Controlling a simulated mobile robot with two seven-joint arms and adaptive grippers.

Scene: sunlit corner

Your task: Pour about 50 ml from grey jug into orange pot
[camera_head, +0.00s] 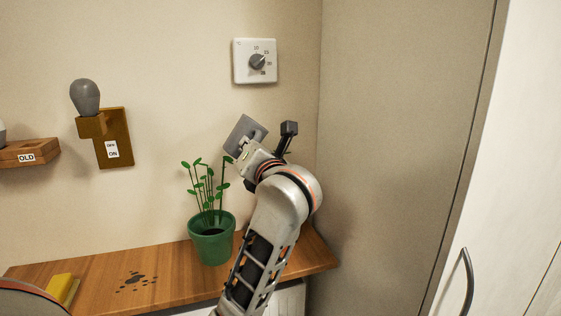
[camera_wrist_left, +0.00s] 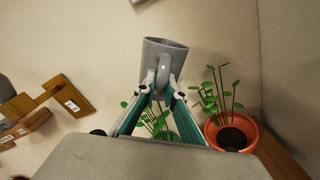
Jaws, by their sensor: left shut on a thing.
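The grey jug (camera_head: 240,137) is up in the air in front of the wall, tilted in the head view. My left gripper (camera_head: 254,153) is shut on it. In the left wrist view, the fingers of my left gripper (camera_wrist_left: 162,88) close on the handle of the jug (camera_wrist_left: 152,58). No liquid shows in or below the jug. The orange pot (camera_wrist_left: 253,133), with dark soil and a green plant, is to the right of the gripper in the left wrist view. In the head view I cannot see it; my arm covers that part of the shelf. My right gripper is not in view.
A green pot (camera_head: 211,249) with a plant stands left of my arm on the wooden shelf (camera_head: 170,268). A yellow block (camera_head: 60,288) lies at the shelf's left. The wall holds a dial (camera_head: 241,68) and a switch board with a bulb (camera_head: 113,125). A grey wall panel bounds the right.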

